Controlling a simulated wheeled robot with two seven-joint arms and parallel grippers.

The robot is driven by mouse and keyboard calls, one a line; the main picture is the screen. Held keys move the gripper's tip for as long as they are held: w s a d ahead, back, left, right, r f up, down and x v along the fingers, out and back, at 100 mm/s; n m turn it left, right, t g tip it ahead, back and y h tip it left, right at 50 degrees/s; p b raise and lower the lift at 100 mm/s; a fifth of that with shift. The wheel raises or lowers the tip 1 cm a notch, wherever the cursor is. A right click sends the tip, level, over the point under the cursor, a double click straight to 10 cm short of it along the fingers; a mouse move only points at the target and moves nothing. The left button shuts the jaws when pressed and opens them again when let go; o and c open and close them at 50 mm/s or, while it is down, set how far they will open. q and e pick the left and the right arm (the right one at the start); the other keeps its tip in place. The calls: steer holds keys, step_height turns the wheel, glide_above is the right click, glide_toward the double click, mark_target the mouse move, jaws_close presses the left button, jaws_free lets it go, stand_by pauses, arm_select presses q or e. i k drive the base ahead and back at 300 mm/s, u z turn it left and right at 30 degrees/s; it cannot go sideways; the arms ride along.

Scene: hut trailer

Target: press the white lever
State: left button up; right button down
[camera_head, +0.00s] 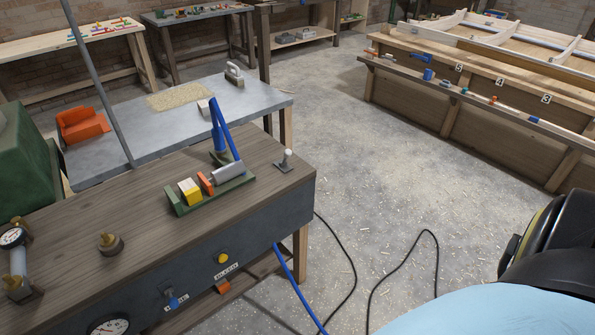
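A small lever with a whitish knob (287,155) stands on a grey base at the right end of a dark wooden bench top (130,195). It is tilted slightly and nothing touches it. Neither of my grippers shows in the head view. A dark rounded part and a light blue surface fill the lower right corner, well apart from the lever.
The bench front has a yellow button (223,258). Black cables cross the floor.

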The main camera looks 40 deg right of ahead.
mark_target(288, 152)
steer(key=k, duration=0.4)
steer(key=z, duration=1.15)
steer(key=i, duration=0.65)
steer(key=u, duration=1)
